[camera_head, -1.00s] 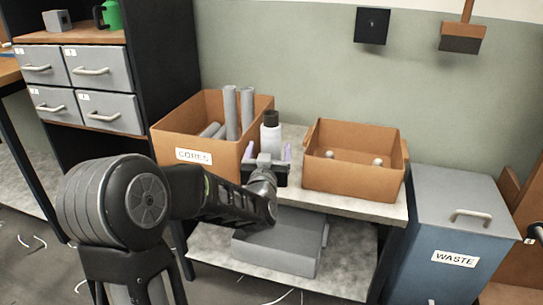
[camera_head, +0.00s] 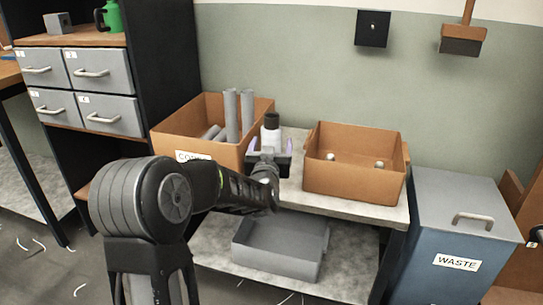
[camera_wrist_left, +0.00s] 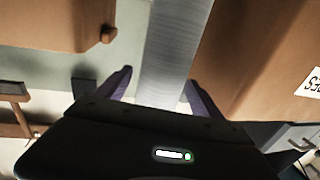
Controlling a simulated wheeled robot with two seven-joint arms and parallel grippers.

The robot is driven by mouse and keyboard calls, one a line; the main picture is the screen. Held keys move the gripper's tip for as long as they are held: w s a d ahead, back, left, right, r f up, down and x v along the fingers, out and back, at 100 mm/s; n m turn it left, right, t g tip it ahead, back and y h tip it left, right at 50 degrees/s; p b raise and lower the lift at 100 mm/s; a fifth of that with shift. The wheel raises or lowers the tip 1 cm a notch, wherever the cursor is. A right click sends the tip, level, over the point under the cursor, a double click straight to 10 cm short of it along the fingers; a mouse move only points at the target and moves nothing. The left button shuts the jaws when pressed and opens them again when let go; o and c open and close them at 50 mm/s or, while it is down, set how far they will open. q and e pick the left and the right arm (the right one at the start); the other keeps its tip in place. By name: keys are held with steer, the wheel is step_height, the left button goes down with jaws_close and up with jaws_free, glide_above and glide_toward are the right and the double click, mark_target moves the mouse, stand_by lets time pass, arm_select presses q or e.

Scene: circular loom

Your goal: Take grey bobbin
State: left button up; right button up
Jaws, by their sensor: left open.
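A pale grey cylinder with a dark top (camera_head: 270,134), which looks like the grey bobbin, stands upright on the bench between two brown boxes. My left gripper (camera_head: 270,150) is open in front of it, and its purple fingers show to either side. In the left wrist view a long grey cylinder (camera_wrist_left: 174,50) lies between the spread fingers of my left gripper (camera_wrist_left: 158,88), with gaps visible at both sides. I cannot tell whether it touches a finger. The cylinder's lower part is hidden by my gripper in the head view. My right gripper is not in view.
The brown cores box (camera_head: 180,135) with several grey tubes (camera_head: 231,115) stands close on the left. Another brown box (camera_head: 350,180) with small pale pieces stands close on the right. A grey bin (camera_head: 275,262) sits on the shelf below. A blue waste bin (camera_head: 450,230) is at right.

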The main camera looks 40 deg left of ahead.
arm_select(q)
steer(key=x, duration=0.2)
steer(key=shift+w+a, duration=0.2)
steer(key=shift+w, duration=0.15)
steer(key=c, duration=1.7)
